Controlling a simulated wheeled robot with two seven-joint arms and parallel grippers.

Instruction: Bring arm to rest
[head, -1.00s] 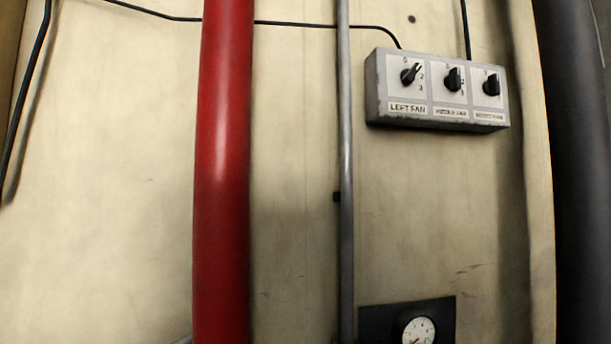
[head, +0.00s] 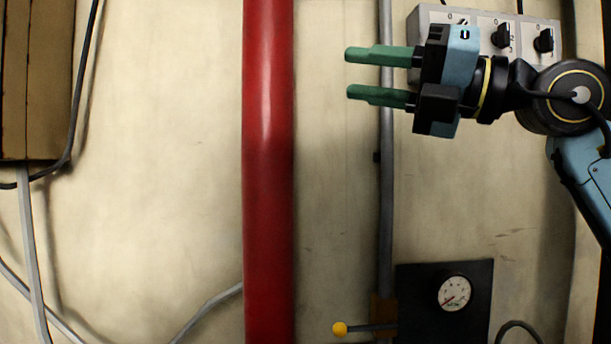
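My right gripper (head: 352,75) is in the upper right of the head view, with its arm coming in from the right edge. Its two green fingers point left and are apart, with nothing between them. It is in front of the grey switch box (head: 427,18) and the thin grey pipe (head: 386,200), and hides the box's left knob and lower left part. I cannot tell how far it is from the wall. My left gripper is not in view.
A thick red pipe (head: 268,180) runs top to bottom left of the gripper. A gauge (head: 454,293) on a dark plate and a yellow-knobbed lever (head: 340,329) are below. A brown box (head: 38,80) hangs upper left. The wall (head: 165,190) between box and red pipe is bare.

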